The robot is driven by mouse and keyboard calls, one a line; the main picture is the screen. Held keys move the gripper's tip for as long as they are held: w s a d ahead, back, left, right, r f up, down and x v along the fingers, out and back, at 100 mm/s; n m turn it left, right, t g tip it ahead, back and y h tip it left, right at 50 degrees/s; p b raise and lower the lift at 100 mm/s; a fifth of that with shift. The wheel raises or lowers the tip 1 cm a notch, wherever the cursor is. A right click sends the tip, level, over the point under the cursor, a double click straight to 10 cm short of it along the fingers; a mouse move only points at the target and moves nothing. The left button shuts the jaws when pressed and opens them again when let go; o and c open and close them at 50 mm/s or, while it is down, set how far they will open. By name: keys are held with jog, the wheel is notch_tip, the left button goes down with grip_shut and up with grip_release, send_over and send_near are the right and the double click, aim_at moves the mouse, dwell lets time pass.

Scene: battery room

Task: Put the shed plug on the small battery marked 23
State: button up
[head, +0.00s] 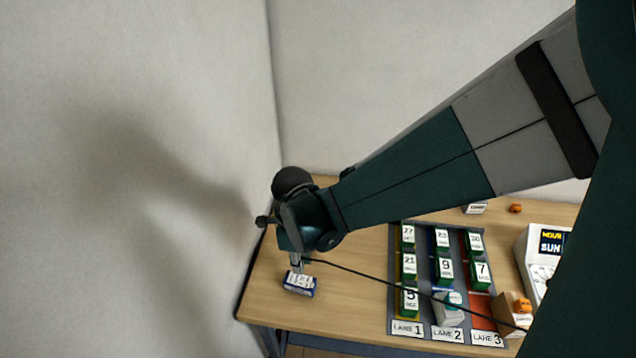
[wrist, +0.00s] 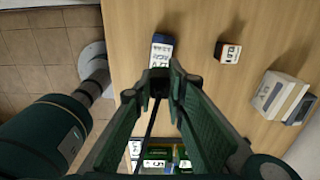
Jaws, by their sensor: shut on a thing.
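My gripper (head: 297,266) points down over the left part of the table. In the wrist view its fingertips (wrist: 157,76) close on a small dark piece with a black cable, which looks like the shed plug; the fingers mostly hide it. A blue block with a white printed label (head: 299,284) lies just under the fingertips, and it also shows in the wrist view (wrist: 161,49). I cannot tell whether the plug touches it. The small battery marked 23 (head: 442,238) stands at the far end of lane 2, right of my gripper.
The grey lane tray (head: 424,328) holds several green numbered batteries and a whitish block (head: 448,309) in lane 2. A white device (head: 543,250) stands at right. Walls close in behind and left.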

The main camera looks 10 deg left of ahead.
jog(key=shift+f, duration=0.5)
jog(key=shift+f, duration=2.1)
jog(key=shift+f+b, duration=0.15)
jog(key=shift+b, duration=0.15)
jog(key=o, duration=0.9)
jog(key=shift+r+p, duration=0.5)
jog(key=shift+r, duration=5.65)
